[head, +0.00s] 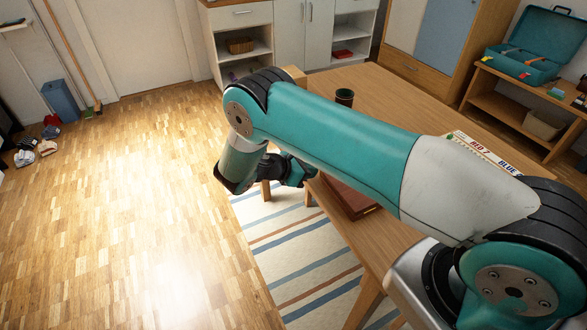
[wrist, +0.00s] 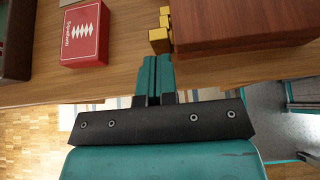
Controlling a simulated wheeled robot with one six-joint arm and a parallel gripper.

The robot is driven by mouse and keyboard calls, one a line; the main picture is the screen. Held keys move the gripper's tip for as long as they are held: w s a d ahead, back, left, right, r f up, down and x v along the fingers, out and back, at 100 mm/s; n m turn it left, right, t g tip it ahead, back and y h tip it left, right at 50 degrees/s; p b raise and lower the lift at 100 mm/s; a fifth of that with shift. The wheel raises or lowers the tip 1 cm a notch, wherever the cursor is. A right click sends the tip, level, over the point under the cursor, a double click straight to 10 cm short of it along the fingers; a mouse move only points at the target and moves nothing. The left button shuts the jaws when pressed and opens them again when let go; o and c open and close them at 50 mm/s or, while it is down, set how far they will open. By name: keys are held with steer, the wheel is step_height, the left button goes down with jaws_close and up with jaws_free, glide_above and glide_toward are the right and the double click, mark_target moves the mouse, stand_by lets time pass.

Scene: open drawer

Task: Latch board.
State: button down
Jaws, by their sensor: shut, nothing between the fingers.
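A reddish-brown wooden board (head: 347,200) lies on the table near its edge, partly hidden by my arm in the head view. In the wrist view the board (wrist: 235,22) is at the upper right, cut off by the frame. Small brass-yellow latch pieces (wrist: 160,38) sit at its left end; I cannot tell whether they are fastened. My gripper (wrist: 155,62) is shut and empty, its teal fingertips together just short of the brass pieces, apart from them in the picture. In the head view my gripper (head: 308,172) is at the table's edge beside the board.
A red card box (wrist: 85,36) lies left of the brass pieces on the table (wrist: 125,60). A dark cup (head: 344,97) stands farther back. A score strip (head: 485,152) lies at the right. A striped rug (head: 290,255) covers the floor beside the table.

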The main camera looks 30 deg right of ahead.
steer(key=shift+d, duration=0.75)
steer(key=shift+d, duration=1.1)
steer(key=a+f+b+v, duration=0.1)
steer(key=b+v, duration=0.2)
steer(key=v, duration=1)
steer(key=shift+a+f, duration=0.2)
steer(key=shift+f, duration=0.05)
